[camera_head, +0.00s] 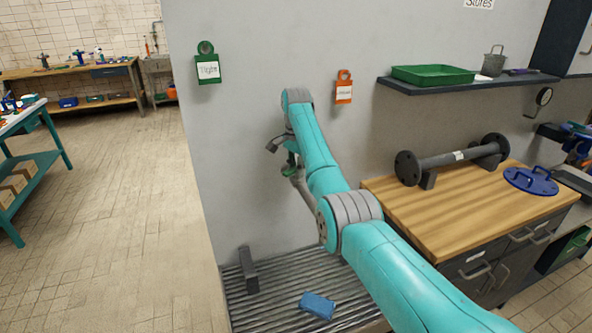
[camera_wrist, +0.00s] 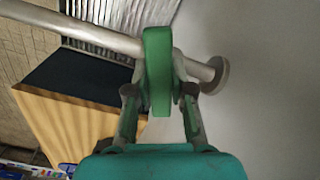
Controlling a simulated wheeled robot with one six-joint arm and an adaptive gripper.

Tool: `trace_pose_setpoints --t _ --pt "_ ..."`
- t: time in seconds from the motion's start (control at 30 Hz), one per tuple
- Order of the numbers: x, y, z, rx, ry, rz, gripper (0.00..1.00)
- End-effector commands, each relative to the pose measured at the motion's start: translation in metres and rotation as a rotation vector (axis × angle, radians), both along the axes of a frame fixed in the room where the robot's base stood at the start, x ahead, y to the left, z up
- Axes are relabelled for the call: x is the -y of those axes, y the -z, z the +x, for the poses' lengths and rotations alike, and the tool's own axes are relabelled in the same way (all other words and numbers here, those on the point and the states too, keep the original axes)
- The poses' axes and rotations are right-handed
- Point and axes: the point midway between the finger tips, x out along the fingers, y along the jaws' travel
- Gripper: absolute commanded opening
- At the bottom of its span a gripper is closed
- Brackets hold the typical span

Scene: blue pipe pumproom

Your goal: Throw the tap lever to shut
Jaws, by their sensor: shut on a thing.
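The tap lever (camera_wrist: 157,70) is a green bar in the wrist view. It stands across a pale grey pipe (camera_wrist: 90,32) that ends in a round flange at the wall. My gripper (camera_wrist: 158,92) has one finger on each side of the lever and is shut on it. In the head view my gripper (camera_head: 291,152) is at the wall, partly hidden by my arm. A bit of the green lever (camera_head: 288,171) shows below it, with the pipe (camera_head: 305,189) slanting down behind my arm. The tap's body is mostly hidden.
A green tag (camera_head: 208,70) and an orange tag (camera_head: 344,92) hang on the wall. A ribbed grating (camera_head: 265,312) below carries a blue block (camera_head: 317,305) and a grey post (camera_head: 248,270). A wooden-topped bench (camera_head: 440,215) with a flanged pipe piece (camera_head: 450,159) stands at right, below a shelf (camera_head: 440,86).

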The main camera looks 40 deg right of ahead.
Motion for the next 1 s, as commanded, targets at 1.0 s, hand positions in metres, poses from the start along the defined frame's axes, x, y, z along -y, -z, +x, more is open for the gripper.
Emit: trace_pose_setpoints --t 1.0 --pt "-0.0003 0.0003 0.0002 0.0 0.45 0.0 0.0"
